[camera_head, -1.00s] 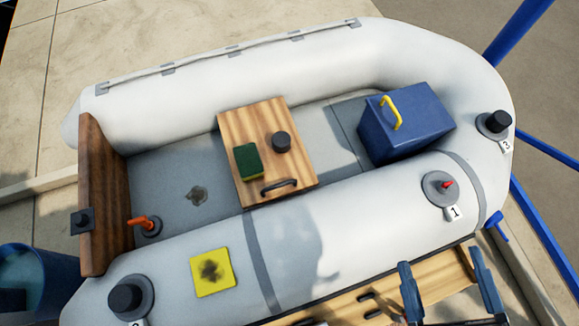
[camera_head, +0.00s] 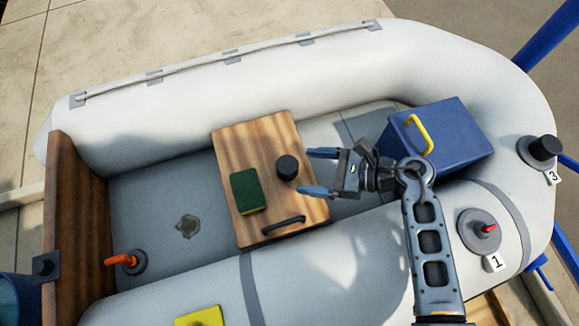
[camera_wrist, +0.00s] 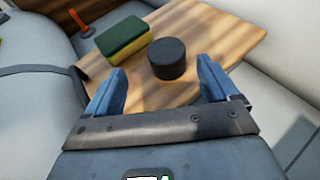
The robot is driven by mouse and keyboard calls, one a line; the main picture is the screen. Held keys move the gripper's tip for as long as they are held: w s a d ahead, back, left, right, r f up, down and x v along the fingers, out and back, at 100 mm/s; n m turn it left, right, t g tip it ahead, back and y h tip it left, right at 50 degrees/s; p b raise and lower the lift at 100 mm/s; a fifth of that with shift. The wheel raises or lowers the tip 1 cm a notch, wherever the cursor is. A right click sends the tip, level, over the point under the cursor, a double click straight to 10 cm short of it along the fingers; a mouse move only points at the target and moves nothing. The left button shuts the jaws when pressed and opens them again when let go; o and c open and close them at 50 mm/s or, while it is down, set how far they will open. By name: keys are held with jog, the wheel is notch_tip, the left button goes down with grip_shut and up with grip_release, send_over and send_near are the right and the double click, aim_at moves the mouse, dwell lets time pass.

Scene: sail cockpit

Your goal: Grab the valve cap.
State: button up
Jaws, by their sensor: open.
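The valve cap, a short black cylinder (camera_head: 287,168), stands on the wooden seat board (camera_head: 240,148) of the inflatable boat. It also shows in the wrist view (camera_wrist: 167,58), ahead of and between my fingers. My gripper (camera_head: 318,172) is open and empty, just right of the cap in the head view, with its blue fingertips pointing toward it. The wrist view shows the fingers (camera_wrist: 160,84) spread on either side, with the cap beyond the tips. I see no contact with the cap.
A green and yellow sponge (camera_head: 248,191) lies just left of the cap. A dark handle (camera_head: 283,226) is on the board's near edge. A blue box (camera_head: 455,138) with a yellow handle stands right of the board. Valve 1 (camera_head: 480,230) and capped valve 3 (camera_head: 541,152) are on the tube.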

aim_at(295, 167)
jog(key=shift+w+a+f+n, duration=0.1)
jog(key=shift+w+f+n, duration=0.15)
jog(key=shift+n, duration=0.05)
jog(key=shift+a+f, duration=0.2)
jog(key=shift+a, duration=0.1)
jog(key=x, duration=0.6)
jog(key=shift+w+a+p, duration=0.25)
jog(key=shift+w+p, duration=0.05)
jog(key=shift+w, duration=0.15)
jog(key=c, duration=1)
